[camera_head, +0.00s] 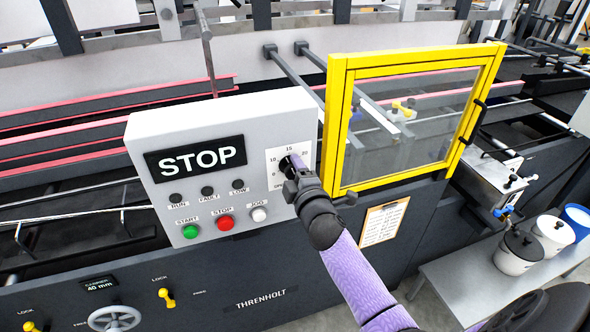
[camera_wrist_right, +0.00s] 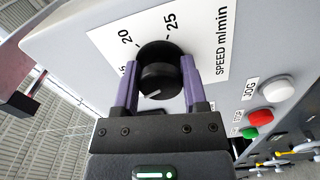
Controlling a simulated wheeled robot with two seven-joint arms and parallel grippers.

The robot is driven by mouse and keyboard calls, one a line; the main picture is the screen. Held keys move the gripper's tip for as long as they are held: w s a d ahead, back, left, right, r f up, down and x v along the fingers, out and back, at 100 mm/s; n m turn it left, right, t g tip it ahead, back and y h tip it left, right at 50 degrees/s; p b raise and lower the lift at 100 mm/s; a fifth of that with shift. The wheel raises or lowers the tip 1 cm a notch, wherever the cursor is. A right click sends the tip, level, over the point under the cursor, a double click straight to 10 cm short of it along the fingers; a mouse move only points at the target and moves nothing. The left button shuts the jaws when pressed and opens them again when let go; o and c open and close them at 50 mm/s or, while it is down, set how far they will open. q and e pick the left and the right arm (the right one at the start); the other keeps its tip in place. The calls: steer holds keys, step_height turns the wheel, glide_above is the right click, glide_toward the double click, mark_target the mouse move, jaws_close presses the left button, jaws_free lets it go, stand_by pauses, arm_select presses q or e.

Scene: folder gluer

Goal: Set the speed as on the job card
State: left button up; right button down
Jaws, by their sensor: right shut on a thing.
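The speed knob (camera_wrist_right: 160,68) is a round black dial on a white scale plate (camera_wrist_right: 213,45) marked "SPEED m/min". In the wrist view, "20" and "25" are readable beside it, and a small white mark shows on its lower face. My right gripper (camera_wrist_right: 159,82) has its purple fingers on either side of the knob, shut on it. In the head view, the right gripper (camera_head: 291,164) covers most of the knob. The job card (camera_head: 384,221) hangs on a clipboard on the dark machine front; its writing is too small to read. My left gripper is not in view.
The grey control box (camera_head: 150,135) carries a display (camera_head: 195,159) reading STOP, dark lamps, and green START (camera_head: 190,231), red STOP (camera_head: 225,223) and white JOG (camera_head: 259,214) buttons. A yellow-framed guard (camera_head: 336,130) stands close right. White tubs (camera_head: 553,232) sit on a bench.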

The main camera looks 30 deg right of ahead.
steer(key=m, duration=0.2)
steer(key=shift+m, duration=0.4)
steer(key=m+p, duration=0.1)
steer(key=m, duration=0.1)
steer(key=shift+f+m, duration=0.1)
steer(key=shift+m, duration=0.3)
steer(key=m+p, duration=0.1)
steer(key=m, duration=0.3)
steer(key=shift+a, duration=0.1)
arm_select(q)
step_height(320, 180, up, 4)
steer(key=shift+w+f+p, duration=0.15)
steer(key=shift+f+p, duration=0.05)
steer(key=shift+p, duration=0.55)
arm_select(e)
steer(key=m, duration=0.5)
steer(key=shift+f+m, duration=0.1)
steer(key=shift+m, duration=0.3)
steer(key=shift+a+m, duration=0.1)
steer(key=shift+m, duration=0.2)
steer(key=shift+c, duration=0.7)
jaws_free()
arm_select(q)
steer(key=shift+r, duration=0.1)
arm_select(e)
steer(key=shift+s, duration=0.1)
